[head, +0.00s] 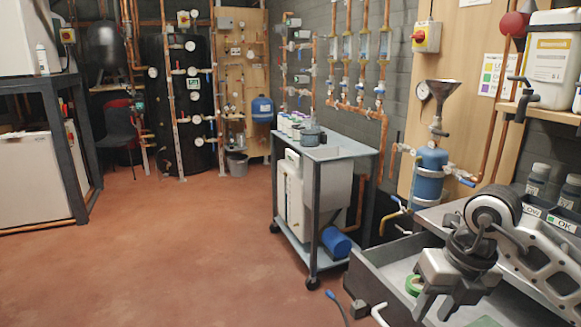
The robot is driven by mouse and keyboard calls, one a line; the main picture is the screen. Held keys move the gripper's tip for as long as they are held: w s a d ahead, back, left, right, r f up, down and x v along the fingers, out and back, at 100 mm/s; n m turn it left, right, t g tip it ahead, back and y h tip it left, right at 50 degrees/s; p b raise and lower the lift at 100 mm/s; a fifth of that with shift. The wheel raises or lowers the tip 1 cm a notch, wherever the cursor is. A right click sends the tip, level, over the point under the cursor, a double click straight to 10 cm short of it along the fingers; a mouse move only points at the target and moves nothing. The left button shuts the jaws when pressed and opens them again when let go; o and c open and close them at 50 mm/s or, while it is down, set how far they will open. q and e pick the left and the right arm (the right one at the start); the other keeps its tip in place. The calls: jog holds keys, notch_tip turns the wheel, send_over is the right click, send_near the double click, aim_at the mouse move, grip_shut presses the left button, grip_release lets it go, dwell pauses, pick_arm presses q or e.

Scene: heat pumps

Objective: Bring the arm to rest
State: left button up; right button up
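My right arm comes in from the right edge of the head view, with a grey and black wrist. My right gripper (438,304) points downward over the open grey drawer (378,268) at the lower right. Its fingertips are small and partly hidden by the gripper body, so I cannot tell whether it is open or shut. Nothing clearly shows in its grip. My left arm and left gripper are not in view.
A green tape roll (413,285) lies in the drawer, left of my gripper. A wheeled cart (337,152) with containers stands left of the drawer. A blue filter vessel (430,172) hangs on the wall behind. Red floor (170,250) is clear at left.

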jog(key=s+a+f+n+g+y, duration=0.1)
jog(key=s+a+y, duration=0.25)
jog(key=a, duration=0.35)
jog(key=s+a+n+g+y, duration=0.1)
jog(key=s+a+y, duration=0.1)
jog(key=a+y, duration=0.45)
jog(key=s+a+r+m+t+y+p, duration=0.2)
jog(key=a+r+m+t+y, duration=0.45)
jog(key=r+m+y, duration=0.2)
jog(key=w+d+f+m+t+h+p, duration=0.1)
jog(key=d+f+m+t+h, duration=0.4)
jog(key=m, duration=0.6)
jog(key=w+d+f+m+t+h+p, duration=0.1)
jog(key=d+f+m+t+h, duration=0.3)
jog(key=m+t+h, duration=0.55)
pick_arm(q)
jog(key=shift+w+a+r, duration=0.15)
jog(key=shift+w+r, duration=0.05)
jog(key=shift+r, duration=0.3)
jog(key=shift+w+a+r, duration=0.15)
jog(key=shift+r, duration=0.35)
pick_arm(e)
jog(key=s+d+f+m+g+h, duration=0.1)
jog(key=s+f+m+g, duration=0.6)
jog(key=f, duration=0.7)
jog(key=s+g+h, duration=0.1)
jog(key=s+g, duration=0.1)
jog(key=s, duration=0.1)
jog(key=shift+d+g, duration=0.2)
jog(key=shift+g, duration=0.1)
